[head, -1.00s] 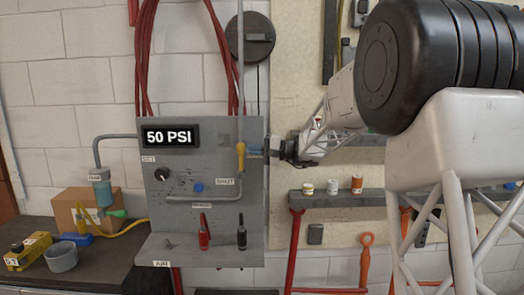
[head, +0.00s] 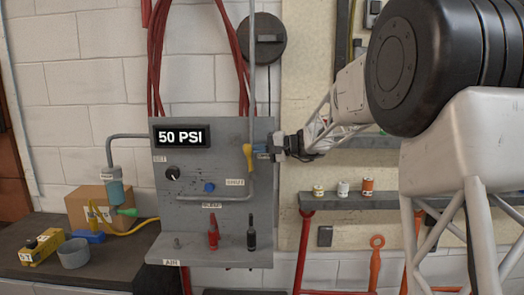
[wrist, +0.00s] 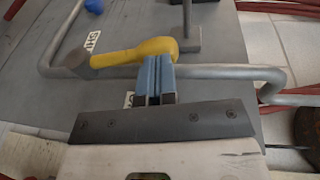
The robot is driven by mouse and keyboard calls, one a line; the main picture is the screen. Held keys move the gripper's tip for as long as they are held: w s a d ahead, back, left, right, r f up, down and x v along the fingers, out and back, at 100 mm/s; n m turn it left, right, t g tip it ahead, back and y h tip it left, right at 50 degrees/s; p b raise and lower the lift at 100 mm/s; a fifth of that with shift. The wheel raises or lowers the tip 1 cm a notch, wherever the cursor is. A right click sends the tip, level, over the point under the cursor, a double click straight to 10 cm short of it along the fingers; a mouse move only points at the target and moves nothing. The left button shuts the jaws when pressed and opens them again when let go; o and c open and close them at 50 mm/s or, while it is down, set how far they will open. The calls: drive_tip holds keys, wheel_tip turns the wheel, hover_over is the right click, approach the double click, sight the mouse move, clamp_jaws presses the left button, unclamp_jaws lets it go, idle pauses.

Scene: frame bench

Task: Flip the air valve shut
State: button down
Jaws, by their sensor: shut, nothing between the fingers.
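The air valve's yellow lever (head: 249,158) sits on the grey vertical pipe at the right side of the grey panel. In the wrist view the lever (wrist: 130,52) lies nearly along the pipe (wrist: 220,72), slightly tilted, its rounded end near my fingertips. My gripper (head: 263,150) is at the panel's right edge, beside the lever. Its blue fingers (wrist: 156,70) are shut and empty, their tips at or very near the lever's rounded end; I cannot tell whether they touch. A SHUT label (head: 235,182) is left of the pipe, below the lever.
The panel carries a 50 PSI display (head: 180,136), a black knob (head: 173,173) and a blue button (head: 209,187). Red (head: 213,235) and black (head: 252,233) fittings stand on its lower ledge. A shelf with small cans (head: 343,188) is to the right. A cardboard box (head: 88,201) stands left.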

sight(249, 145)
drive_tip(key=a+h, duration=0.2)
drive_tip(key=shift+a+r+n+h, duration=0.3)
drive_tip(key=shift+a+h, duration=0.1)
drive_tip(key=shift+a+f+g+h, duration=0.1)
drive_tip(key=shift+a+g+h, duration=0.2)
drive_tip(key=shift+a+h, duration=0.5)
drive_tip(key=shift+a+f+n+h, duration=0.15)
drive_tip(key=shift+a+f+h, duration=0.2)
drive_tip(key=shift+a+h, duration=0.45)
drive_tip(key=shift+a+f+n+h, duration=0.15)
drive_tip(key=shift+a+f+h, duration=0.2)
drive_tip(key=shift+a+h, duration=0.45)
drive_tip(key=shift+a, duration=0.15)
drive_tip(key=v, duration=0.9)
drive_tip(key=a+r+v, duration=0.1)
drive_tip(key=v, duration=0.3)
drive_tip(key=shift+d+r, duration=0.2)
drive_tip(key=shift+r, duration=0.1)
drive_tip(key=shift+s, duration=0.15)
